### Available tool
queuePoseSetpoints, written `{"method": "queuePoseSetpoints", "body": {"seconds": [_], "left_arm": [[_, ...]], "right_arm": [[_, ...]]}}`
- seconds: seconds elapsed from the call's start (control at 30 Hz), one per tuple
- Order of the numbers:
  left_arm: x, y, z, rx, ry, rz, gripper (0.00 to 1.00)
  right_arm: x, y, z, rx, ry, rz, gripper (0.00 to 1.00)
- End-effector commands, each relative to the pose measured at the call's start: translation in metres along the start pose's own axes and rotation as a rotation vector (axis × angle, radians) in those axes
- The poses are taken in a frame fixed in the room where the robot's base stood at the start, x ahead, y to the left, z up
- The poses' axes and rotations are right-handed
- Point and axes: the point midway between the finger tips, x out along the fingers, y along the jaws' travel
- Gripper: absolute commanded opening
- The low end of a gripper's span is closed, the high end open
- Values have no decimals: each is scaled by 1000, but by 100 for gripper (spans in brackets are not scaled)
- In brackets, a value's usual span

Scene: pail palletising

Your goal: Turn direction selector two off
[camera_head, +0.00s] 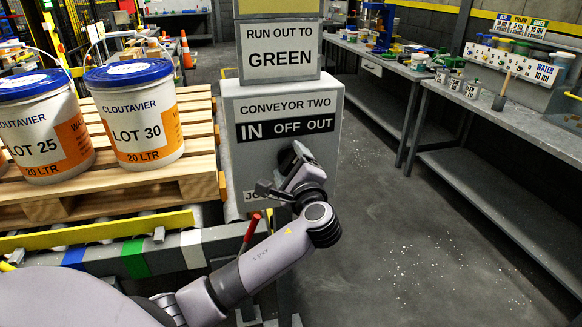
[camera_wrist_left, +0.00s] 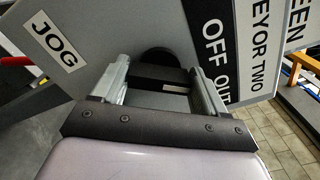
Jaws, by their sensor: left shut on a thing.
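The grey selector box (camera_head: 241,160) carries the label "CONVEYOR TWO" with a black strip reading "IN OFF OUT" (camera_head: 287,128). My left gripper (camera_head: 281,174) is at the front of this box, below the strip, and hides the selector in the head view. In the left wrist view, a black selector knob (camera_wrist_left: 158,76) with a round black base sits between the two fingers of my left gripper (camera_wrist_left: 162,84), which is shut on it. The knob's pointing direction cannot be told. My right gripper is not in view.
A "JOG" label (camera_wrist_left: 55,42) is on the box. A red lever (camera_head: 251,227) stands near my left forearm. Pails (camera_head: 135,115) stand on a wooden pallet (camera_head: 130,187) at left. Grey benches (camera_head: 500,112) line the right; the floor (camera_head: 400,230) between is clear.

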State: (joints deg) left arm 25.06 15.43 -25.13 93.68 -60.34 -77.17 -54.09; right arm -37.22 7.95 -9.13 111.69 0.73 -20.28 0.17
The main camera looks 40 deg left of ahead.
Motion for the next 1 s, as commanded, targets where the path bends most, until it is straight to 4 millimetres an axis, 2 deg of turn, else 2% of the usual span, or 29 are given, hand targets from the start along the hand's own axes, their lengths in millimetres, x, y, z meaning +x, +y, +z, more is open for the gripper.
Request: {"method": "queuePoseSetpoints", "body": {"seconds": [0.5, 0.7, 1.0], "left_arm": [[-1, 5, -3, -419, 1, 3, 42], [-1, 5, -3, -522, 1, 4, 42], [-1, 4, -2, -587, 1, 3, 42]], "right_arm": [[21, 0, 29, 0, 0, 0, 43], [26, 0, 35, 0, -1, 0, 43], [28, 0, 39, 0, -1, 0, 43]]}}
